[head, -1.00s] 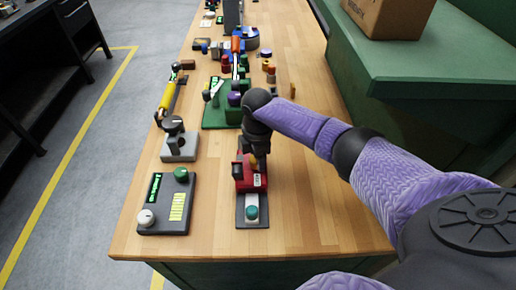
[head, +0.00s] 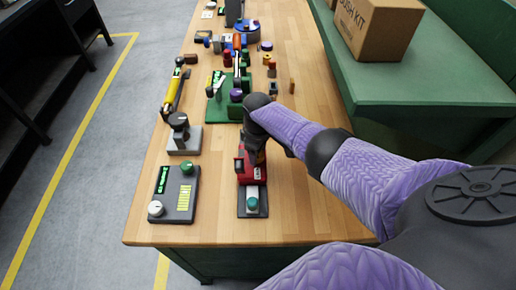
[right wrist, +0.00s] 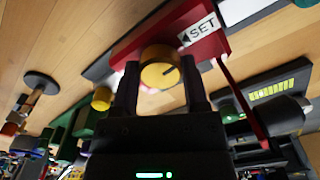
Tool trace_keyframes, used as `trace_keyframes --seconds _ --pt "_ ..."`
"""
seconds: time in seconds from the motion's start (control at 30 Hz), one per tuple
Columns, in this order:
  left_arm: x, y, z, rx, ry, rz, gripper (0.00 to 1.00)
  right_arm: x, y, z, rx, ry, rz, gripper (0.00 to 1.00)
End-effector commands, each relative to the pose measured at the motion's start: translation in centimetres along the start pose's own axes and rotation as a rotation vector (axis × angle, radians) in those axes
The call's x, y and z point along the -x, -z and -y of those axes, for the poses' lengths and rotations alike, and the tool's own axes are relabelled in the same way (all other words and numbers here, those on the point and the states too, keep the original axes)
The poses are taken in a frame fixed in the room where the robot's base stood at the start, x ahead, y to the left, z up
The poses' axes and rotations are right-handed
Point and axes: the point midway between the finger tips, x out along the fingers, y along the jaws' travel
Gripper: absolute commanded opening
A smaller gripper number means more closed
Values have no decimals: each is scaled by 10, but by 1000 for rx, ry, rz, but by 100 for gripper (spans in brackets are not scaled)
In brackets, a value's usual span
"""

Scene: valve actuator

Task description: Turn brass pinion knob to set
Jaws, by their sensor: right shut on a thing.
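The brass pinion knob (right wrist: 160,67) is a round yellow knob with a dark index line, on the side of a red actuator body (right wrist: 209,46). A white SET label (right wrist: 199,30) with a black arrow sits beside the knob; the line does not point straight at the arrow. My right gripper (right wrist: 161,82) is shut on the knob, one dark finger on each side. In the head view, the red body (head: 246,171) stands on a dark base plate, and my right gripper (head: 257,155) hides the knob. My left gripper is not in view.
A green button (head: 252,203) is at the front of the base plate. A grey control box (head: 178,205) with knobs stands to its left. A grey clamp stand (head: 184,140) and a green fixture are farther back. Bare wooden bench (head: 315,205) lies to the right.

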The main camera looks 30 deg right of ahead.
Motion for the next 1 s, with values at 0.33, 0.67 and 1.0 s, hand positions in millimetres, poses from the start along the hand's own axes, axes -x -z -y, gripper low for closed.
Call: trace_keyframes --seconds 0.33,0.67,1.0 --pt "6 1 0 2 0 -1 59 1 1 0 -125 0 -4 0" --pt "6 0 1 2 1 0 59 1 1 0 -146 -1 -4 0" --pt "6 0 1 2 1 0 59 1 1 0 -145 -1 -4 83"
